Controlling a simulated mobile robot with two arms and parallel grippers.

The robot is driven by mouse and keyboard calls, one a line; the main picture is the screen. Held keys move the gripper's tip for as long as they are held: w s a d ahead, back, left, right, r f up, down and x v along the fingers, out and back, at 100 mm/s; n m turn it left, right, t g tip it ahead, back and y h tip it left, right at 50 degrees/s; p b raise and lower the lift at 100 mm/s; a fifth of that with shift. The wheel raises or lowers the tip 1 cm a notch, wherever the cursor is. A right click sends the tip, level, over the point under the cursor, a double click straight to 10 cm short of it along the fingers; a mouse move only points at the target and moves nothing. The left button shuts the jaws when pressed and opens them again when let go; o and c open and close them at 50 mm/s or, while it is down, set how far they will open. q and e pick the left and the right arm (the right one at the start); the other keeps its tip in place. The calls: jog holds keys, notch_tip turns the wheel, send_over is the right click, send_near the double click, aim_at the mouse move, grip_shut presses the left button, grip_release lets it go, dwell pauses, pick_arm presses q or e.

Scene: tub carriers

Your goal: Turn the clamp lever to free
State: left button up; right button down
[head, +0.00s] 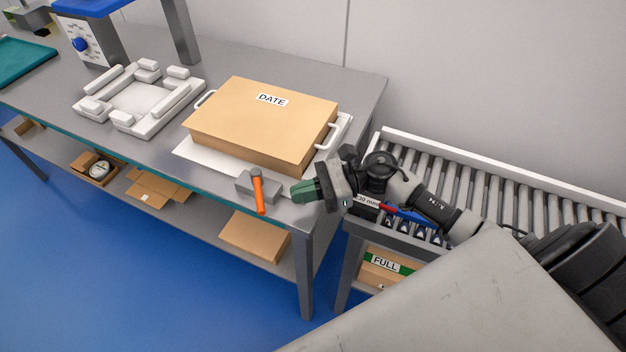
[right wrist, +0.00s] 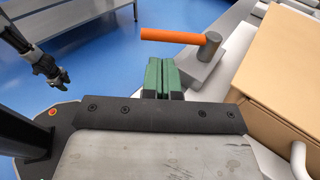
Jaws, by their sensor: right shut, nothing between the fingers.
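The clamp lever (head: 259,194) is an orange bar on a grey round pivot, set on a grey block (head: 243,187) at the table's front right corner. In the head view it points toward the front edge. In the right wrist view the lever (right wrist: 172,36) reaches left from its pivot (right wrist: 209,45). My right gripper (head: 298,191) has green fingers, shut and empty, just right of the lever and apart from it. The fingers also show in the right wrist view (right wrist: 163,76). My left arm's dark end (right wrist: 58,80) shows small in the right wrist view; its jaws are unclear.
A cardboard-coloured box marked DATE (head: 262,122) sits on a white carrier with handles (head: 325,137) behind the clamp. A white frame (head: 138,98) lies farther left. A roller conveyor (head: 480,175) runs at the right. A lower shelf holds several cartons (head: 257,236).

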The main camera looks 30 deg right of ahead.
aim_at(259, 195)
jog(key=p+x, duration=0.1)
jog(key=x, duration=0.3)
jog(key=shift+w+r, duration=0.1)
jog(key=shift+w+a, duration=0.15)
jog(key=shift+a, duration=0.4)
pick_arm(q)
jog(key=shift+w+d+r, duration=0.3)
jog(key=shift+w+r, duration=0.1)
jog(key=shift+r, duration=0.15)
jog(key=shift+w+d+r, duration=0.3)
jog(key=shift+w+r, duration=0.05)
jog(key=shift+r, duration=0.15)
jog(key=shift+s, duration=0.1)
pick_arm(e)
jog(key=shift+a, duration=0.1)
